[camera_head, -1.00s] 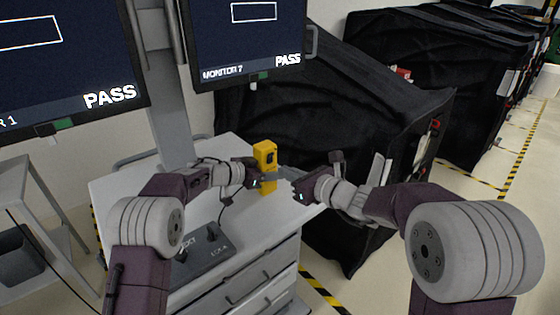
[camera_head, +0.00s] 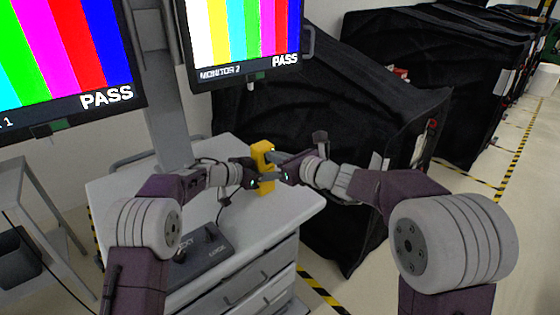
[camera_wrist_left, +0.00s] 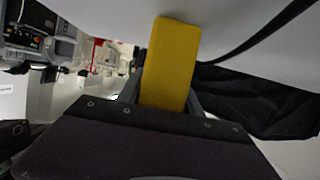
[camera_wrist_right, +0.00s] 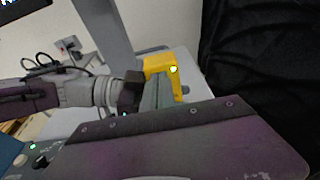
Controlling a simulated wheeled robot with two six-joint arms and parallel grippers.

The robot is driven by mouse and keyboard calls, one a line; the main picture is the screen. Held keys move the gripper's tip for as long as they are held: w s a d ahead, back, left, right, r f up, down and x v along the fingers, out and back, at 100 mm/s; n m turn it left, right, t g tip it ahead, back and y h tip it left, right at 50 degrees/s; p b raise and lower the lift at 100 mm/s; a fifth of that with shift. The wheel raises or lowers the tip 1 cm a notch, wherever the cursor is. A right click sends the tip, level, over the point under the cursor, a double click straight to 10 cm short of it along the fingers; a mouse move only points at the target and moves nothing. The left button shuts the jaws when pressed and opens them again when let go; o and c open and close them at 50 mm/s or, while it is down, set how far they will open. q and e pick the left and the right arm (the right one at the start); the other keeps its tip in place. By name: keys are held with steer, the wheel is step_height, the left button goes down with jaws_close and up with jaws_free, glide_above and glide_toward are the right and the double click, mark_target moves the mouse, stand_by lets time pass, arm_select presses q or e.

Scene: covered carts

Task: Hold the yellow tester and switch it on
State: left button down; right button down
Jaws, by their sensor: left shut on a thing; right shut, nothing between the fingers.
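The yellow tester (camera_head: 262,150) is upright above the cart top, between my two grippers. My left gripper (camera_head: 257,176) is shut on it. In the left wrist view the tester (camera_wrist_left: 170,62) stands between the fingers, showing a plain yellow side. My right gripper (camera_head: 274,160) is shut and empty, its tips at the tester's face; I cannot tell if they touch. In the right wrist view a bright, pale yellow round spot shows on the tester (camera_wrist_right: 158,63). The right tips hide part of its front in the head view.
The grey drawer cart (camera_head: 285,212) carries a dark control box (camera_head: 205,250) and a cable. Two monitors, one at left (camera_head: 75,50) and one at centre (camera_head: 245,35), show colour bars and "PASS". Black covered carts (camera_head: 350,130) stand close on the right.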

steer(key=r+v, duration=0.2)
steer(key=v, duration=1.1)
steer(key=shift+w+a, duration=0.15)
steer(key=shift+w, duration=0.05)
arm_select(q)
steer(key=c, duration=0.7)
jaws_free()
steer(key=v, duration=0.7)
steer(key=shift+s+a, duration=0.15)
steer(key=shift+a, duration=0.05)
